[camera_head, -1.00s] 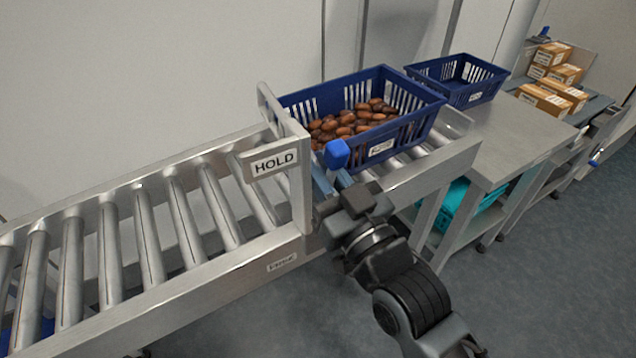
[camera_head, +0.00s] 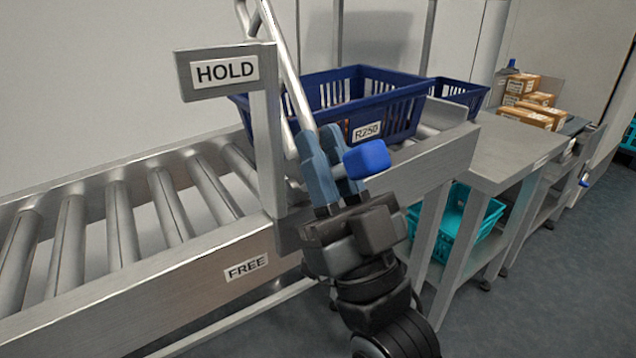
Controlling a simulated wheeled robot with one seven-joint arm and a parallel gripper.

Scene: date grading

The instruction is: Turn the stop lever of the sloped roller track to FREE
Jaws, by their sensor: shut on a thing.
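The sloped roller track (camera_head: 190,265) runs from the left to the centre. Its stop has an upright post (camera_head: 268,150) with a HOLD sign (camera_head: 225,72) at the top. A FREE label (camera_head: 246,267) is on the side rail below. The stop lever shows by its blue knob (camera_head: 367,158), beside the fingers just right of the post. My gripper (camera_head: 328,162) is shut on the lever near this knob. The fingers point upward and hide most of the lever's shaft, so its exact angle is unclear. The knob sits lower than the HOLD sign and above the FREE label.
A blue crate (camera_head: 415,122) marked R250 stands on the track behind my gripper. Another blue crate (camera_head: 462,91), a steel table (camera_head: 490,150) and cardboard boxes (camera_head: 528,113) are farther right. A teal crate (camera_head: 455,225) is under the table. Pale rods (camera_head: 285,85) rise behind the post.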

